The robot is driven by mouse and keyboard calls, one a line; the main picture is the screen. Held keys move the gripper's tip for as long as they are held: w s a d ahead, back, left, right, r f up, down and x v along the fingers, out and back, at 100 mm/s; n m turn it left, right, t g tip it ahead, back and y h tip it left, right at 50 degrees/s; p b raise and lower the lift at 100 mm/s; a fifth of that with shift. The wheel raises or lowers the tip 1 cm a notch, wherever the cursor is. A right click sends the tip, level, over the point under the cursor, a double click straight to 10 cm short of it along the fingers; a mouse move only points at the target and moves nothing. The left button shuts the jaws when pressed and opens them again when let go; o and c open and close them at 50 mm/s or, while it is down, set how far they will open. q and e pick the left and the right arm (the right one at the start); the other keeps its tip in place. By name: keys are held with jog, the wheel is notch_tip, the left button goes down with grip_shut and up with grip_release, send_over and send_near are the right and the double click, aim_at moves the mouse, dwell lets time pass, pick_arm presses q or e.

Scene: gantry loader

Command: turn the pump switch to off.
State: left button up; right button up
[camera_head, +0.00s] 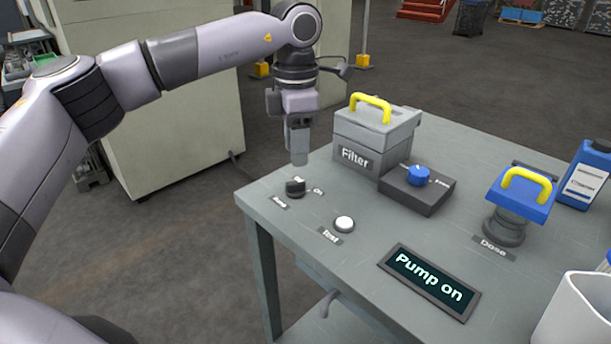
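The pump switch (295,187) is a small black knob near the left corner of the grey table, with small labels around it; the one on its right reads "On". A display (429,281) on the table reads "Pump on". My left gripper (299,162) points down just above and behind the knob, and appears apart from it. Its fingers overlap from this angle, so I cannot tell how far apart they are. My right gripper is not in view.
On the table (350,253) are a white "Test" button (344,223), a grey Filter box (371,140) with a yellow handle, a blue dial (418,175), a blue Dose pump (519,194), a blue bottle (588,175) and a white container (580,312).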

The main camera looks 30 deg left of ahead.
aim_at(297, 181)
pick_arm(q)
notch_tip(297, 181, down, 6)
jog(key=shift+f+b, duration=0.2)
jog(key=shift+b, duration=0.5)
grip_shut()
